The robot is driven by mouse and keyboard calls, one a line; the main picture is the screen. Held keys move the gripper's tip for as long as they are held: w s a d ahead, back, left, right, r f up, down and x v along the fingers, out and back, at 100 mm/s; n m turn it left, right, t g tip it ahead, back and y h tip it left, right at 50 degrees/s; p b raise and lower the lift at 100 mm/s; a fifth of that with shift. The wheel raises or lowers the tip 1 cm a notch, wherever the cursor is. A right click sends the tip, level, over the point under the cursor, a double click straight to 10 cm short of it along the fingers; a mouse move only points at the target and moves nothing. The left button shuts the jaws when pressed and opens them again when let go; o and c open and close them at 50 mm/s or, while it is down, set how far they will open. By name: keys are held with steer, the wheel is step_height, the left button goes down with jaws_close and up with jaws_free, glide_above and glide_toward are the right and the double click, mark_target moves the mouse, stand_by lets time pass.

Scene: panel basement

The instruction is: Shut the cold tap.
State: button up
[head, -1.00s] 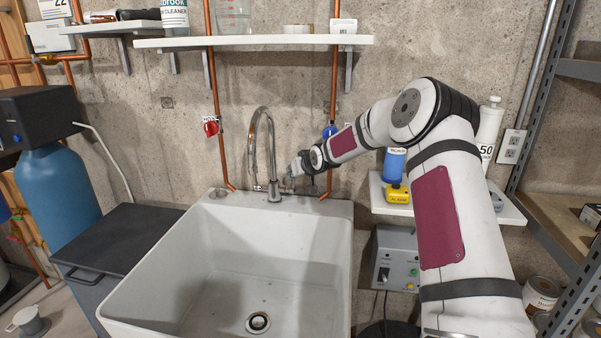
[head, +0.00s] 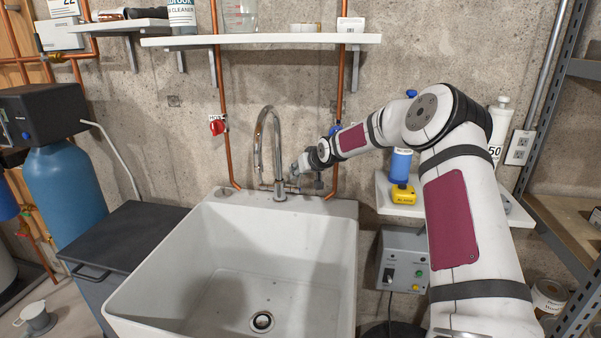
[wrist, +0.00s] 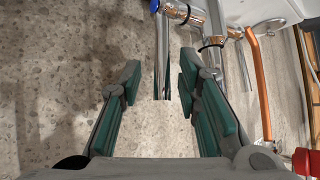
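The sink faucet (head: 279,190) is chrome with a tall gooseneck spout and stands at the back of the white sink. In the wrist view its cold tap has a blue-marked chrome body (wrist: 181,13) at the top and a long chrome lever (wrist: 163,60). My gripper (head: 300,166) is just right of the spout and partly hides that side of the faucet in the head view. In the wrist view my gripper (wrist: 159,75) is open, its teal-padded fingers apart. The lever extends into the gap between them; I cannot tell whether either finger touches it.
A red HOT valve (head: 217,127) is on the left copper pipe, and a blue valve (head: 336,130) is on the right one, just above my wrist. A shelf (head: 262,40) runs above. The sink basin (head: 235,265) is empty. A small side shelf with bottles is at right.

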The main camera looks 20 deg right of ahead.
steer(key=shift+s, duration=0.1)
steer(key=v, duration=1.2)
steer(key=s+a+r+n+g+h+p, duration=0.1)
steer(key=s+a+r, duration=0.25)
steer(key=s, duration=0.45)
steer(key=s+a+r+g+h, duration=0.1)
steer(key=s+a+r+g, duration=0.1)
steer(key=s+a, duration=0.35)
steer(key=s+a+r+n+g+h+p, duration=0.1)
steer(key=s+a+r, duration=0.2)
steer(key=s, duration=0.6)
steer(key=s+a+g+y, duration=0.1)
steer(key=s+a, duration=0.1)
steer(key=s, duration=1.2)
steer(key=s+a+r+m+g+y+p, duration=0.1)
steer(key=s+a, duration=0.1)
steer(key=s, duration=1.2)
steer(key=shift+s+a, duration=0.35)
steer(key=shift+a, duration=0.05)
